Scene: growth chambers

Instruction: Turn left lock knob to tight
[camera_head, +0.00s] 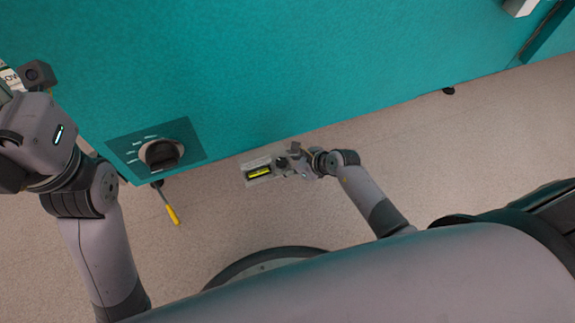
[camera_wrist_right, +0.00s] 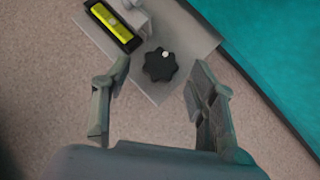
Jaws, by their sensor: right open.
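The lock knob (camera_wrist_right: 160,65) is black and lobed, with a small white dot on it. It sits on a grey plate (camera_wrist_right: 158,90) beside a yellow bubble level (camera_wrist_right: 112,25). In the head view the knob (camera_head: 281,163) is small and partly covered by my right gripper (camera_head: 288,161). The right gripper is open. In the right wrist view its two fingers appear on either side of the knob, with visible gaps; contact does not show. The knob's tight marking cannot be read. My left arm is at the left edge, and its fingers do not show.
A yellow-handled tool (camera_head: 172,213) shows below the dial. The speckled floor (camera_head: 450,150) is open at right.

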